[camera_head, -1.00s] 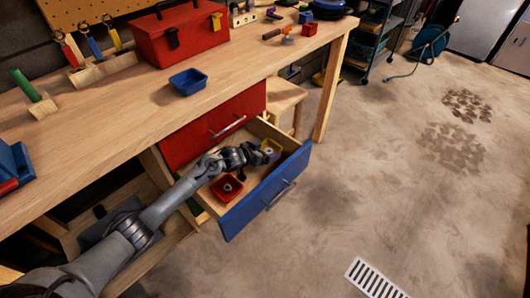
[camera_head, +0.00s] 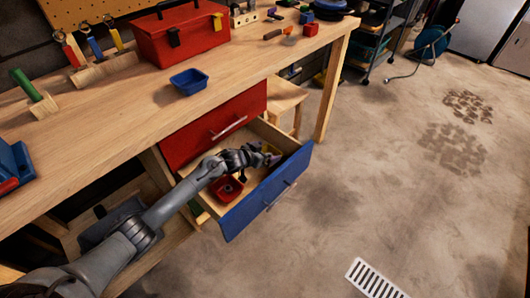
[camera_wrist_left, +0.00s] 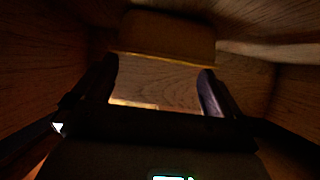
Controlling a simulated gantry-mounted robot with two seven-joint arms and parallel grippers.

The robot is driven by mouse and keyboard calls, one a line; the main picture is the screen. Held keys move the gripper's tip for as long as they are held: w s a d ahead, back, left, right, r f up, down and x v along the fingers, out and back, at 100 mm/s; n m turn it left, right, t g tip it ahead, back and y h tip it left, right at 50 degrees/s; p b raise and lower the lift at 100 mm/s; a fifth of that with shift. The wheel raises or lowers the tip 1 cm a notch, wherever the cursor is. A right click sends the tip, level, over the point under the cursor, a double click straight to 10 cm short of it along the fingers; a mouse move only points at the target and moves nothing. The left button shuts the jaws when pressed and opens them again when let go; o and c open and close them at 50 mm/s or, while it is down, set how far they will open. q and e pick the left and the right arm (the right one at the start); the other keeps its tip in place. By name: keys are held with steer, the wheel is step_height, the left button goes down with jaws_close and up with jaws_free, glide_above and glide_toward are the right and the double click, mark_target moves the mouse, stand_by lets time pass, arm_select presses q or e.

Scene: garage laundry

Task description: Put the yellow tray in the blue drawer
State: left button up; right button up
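The blue drawer (camera_head: 262,198) is pulled open under the workbench. My left gripper (camera_head: 271,157) is inside it, toward its far right end. The yellow tray lies in the drawer, mostly hidden behind the gripper, with only a sliver (camera_head: 266,148) showing. In the left wrist view the tray (camera_wrist_left: 170,35) is a dark yellow-brown shape beyond the fingertips. The two fingers (camera_wrist_left: 158,85) stand apart with bare wood between them, so the gripper is open and empty. My right gripper is not in view.
A red tray (camera_head: 227,187) sits in the drawer's near left part. The red drawer (camera_head: 205,125) above is shut. A blue tray (camera_head: 189,82) and a red toolbox (camera_head: 180,32) stand on the workbench (camera_head: 110,125). The floor to the right is clear.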

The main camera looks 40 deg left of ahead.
arm_select(q)
steer(key=shift+r, duration=0.1)
steer(key=shift+r, duration=0.25)
steer(key=p+v, duration=0.6)
steer(key=v, duration=0.6)
steer(key=shift+r, duration=0.25)
steer(key=shift+p, duration=0.3)
